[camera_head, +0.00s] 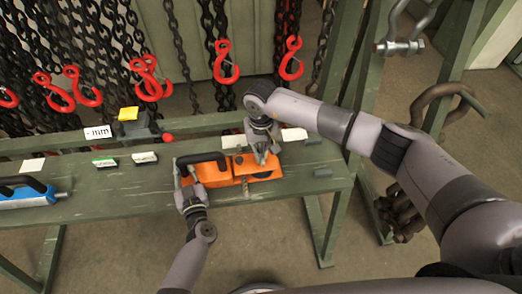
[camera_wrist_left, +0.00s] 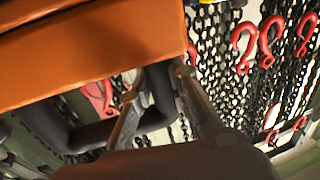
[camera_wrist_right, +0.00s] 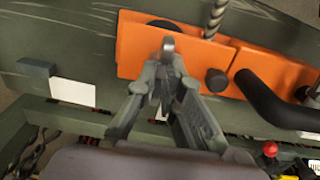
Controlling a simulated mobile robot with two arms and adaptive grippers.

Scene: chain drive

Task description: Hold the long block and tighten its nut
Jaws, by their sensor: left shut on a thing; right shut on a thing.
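The orange long block (camera_head: 215,180) lies on the green workbench near its right end. A black handle (camera_head: 206,158) stands along its left part. My left gripper (camera_head: 185,168) is at the left end of the block, shut on the handle, which shows between the fingers in the left wrist view (camera_wrist_left: 155,98). My right gripper (camera_head: 262,155) comes down from behind over the block's far edge.
A blue tool (camera_head: 30,198) with a black handle lies at the bench's left. A yellow-topped device (camera_head: 128,113) with a red knob (camera_head: 168,138) stands behind. Red hooks (camera_head: 226,62) hang on chains at the back. A twisted rod (camera_wrist_right: 215,18) crosses the block.

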